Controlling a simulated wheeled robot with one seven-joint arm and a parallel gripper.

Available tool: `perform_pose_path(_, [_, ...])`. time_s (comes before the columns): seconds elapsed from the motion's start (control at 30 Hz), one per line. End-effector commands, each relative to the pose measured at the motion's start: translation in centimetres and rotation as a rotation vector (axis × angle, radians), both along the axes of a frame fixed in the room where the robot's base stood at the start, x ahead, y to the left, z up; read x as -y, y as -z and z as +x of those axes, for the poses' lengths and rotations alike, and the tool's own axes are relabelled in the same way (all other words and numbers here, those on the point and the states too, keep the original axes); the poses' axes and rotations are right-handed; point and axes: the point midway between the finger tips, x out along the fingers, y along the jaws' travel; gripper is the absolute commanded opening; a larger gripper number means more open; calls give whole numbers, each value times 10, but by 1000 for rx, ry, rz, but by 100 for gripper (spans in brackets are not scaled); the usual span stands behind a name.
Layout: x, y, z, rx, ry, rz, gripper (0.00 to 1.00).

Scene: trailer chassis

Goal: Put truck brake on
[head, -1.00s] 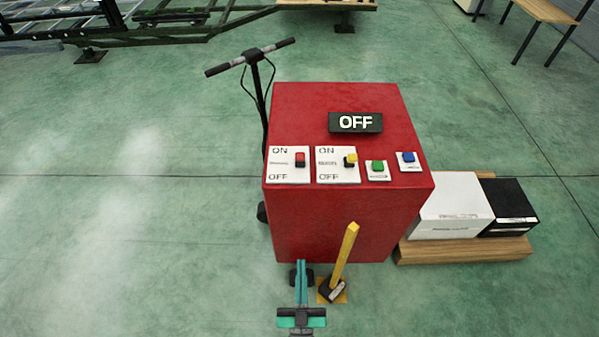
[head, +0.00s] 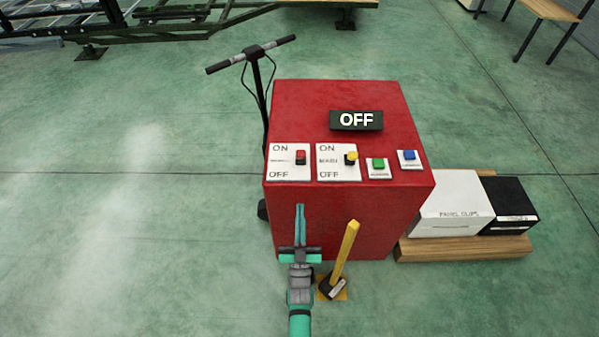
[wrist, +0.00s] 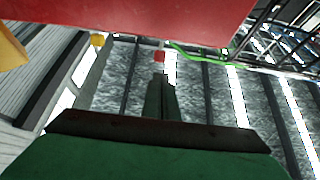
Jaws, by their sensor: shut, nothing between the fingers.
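The red control box (head: 340,222) stands on the floor ahead. Its top bears a red-knobbed switch (head: 300,159) on a white ON/OFF plate and a yellow-knobbed switch (head: 351,158) on a similar plate. Their small labels are too blurred to read, so I cannot tell which is the truck brake. A black sign (head: 356,121) reads OFF. My gripper (head: 300,208) is shut and empty, apart from the switches, below the red one in the head view. In the wrist view, my closed fingers (wrist: 160,92) point toward a small red piece (wrist: 159,57).
A green button (head: 378,164) and a blue button (head: 409,156) sit right of the switches. A yellow-handled hammer (head: 342,253) stands right of my arm. A white box (head: 450,208) and a black box (head: 508,205) rest on a wooden pallet. The floor at left is clear.

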Motion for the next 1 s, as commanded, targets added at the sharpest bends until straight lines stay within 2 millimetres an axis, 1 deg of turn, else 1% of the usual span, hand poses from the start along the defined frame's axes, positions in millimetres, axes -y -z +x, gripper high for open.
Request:
perform_pose_path(0.17, [0, -6, 10, 3, 0, 0, 0])
perform_pose_path(0.27, [0, -14, 22, 3, 0, 0, 0])
perform_pose_path(0.7, [0, -54, 92, 2, 0, 0, 0])
perform_pose_path(0.9, [2, -66, 113, 1, 2, 0, 0])
perform_pose_path(1.0, [0, -68, 118, -1, 0, 0, 0])
